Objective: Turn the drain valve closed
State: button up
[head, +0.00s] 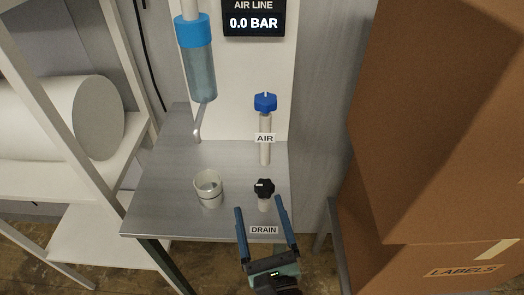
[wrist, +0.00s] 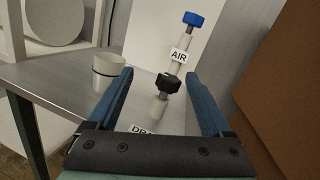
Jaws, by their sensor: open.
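The drain valve has a black knob (head: 264,187) on a short pale stem, above the DRAIN label (head: 264,230) near the front of the grey metal table. In the wrist view the black knob (wrist: 167,83) appears between and beyond my fingers. My gripper (head: 262,218) is open and empty, its two blue fingers pointing toward the valve. The fingers look apart from the knob. In the wrist view my gripper (wrist: 165,78) partly covers the DRAIN label (wrist: 145,130).
The blue-knobbed AIR valve (head: 265,103) stands behind the drain valve. A white cup (head: 208,188) stands to the left, below a bent outlet tube and blue filter bowl (head: 200,75). The display (head: 253,20) reads 0.0 BAR. Cardboard boxes (head: 440,130) stand close on the right.

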aim_at(263, 179)
jog(key=w+m+p, duration=0.1)
jog(key=w, duration=0.2)
jog(key=w+f+m+p, duration=0.1)
jog(key=w+p, duration=0.1)
jog(key=w, duration=0.1)
jog(key=w+f+m+h+p, duration=0.1)
jog(key=w+p, duration=0.1)
jog(key=w, duration=0.1)
jog(key=shift+d+f+g, duration=0.1)
jog(key=shift+d+g, duration=0.15)
jog(key=shift+g, duration=0.15)
jog(key=shift+p+x, duration=0.3)
jog(key=shift+x, duration=0.75)
jog(key=shift+f, duration=0.1)
grip_shut()
